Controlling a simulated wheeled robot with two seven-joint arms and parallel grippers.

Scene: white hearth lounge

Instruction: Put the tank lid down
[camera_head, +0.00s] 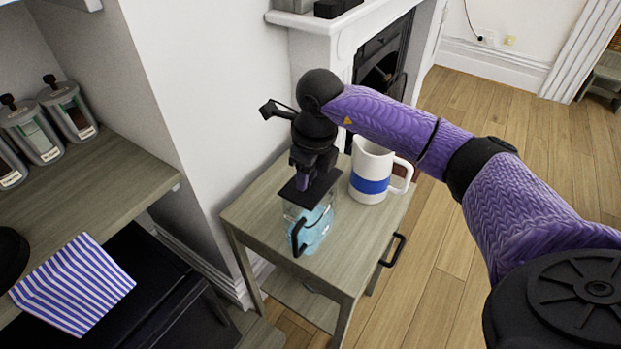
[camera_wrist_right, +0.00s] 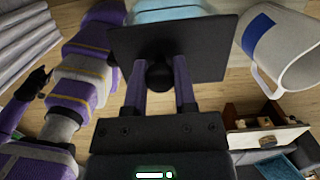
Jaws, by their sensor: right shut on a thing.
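The tank lid (camera_head: 318,187) is a flat dark square plate with a round black knob (camera_wrist_right: 160,75). My right gripper (camera_head: 304,182) is shut on the knob, one finger on each side in the right wrist view (camera_wrist_right: 160,82). The clear tank (camera_head: 318,229) with light blue contents and a black handle stands on the small wooden table. The lid appears just over the tank's top, roughly level; I cannot tell whether it touches the rim. A pale blue part of the tank shows past the lid in the wrist view (camera_wrist_right: 172,12). My left gripper (camera_wrist_right: 38,82) seems to show small and dark there, its jaws unclear.
A white jug (camera_head: 371,172) with a blue band stands close to the right of the tank. The small table (camera_head: 262,212) has bare wood to the left. A wall stands left of it, a white fireplace (camera_head: 330,45) behind. Several jars and a striped cloth (camera_head: 75,285) are at left.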

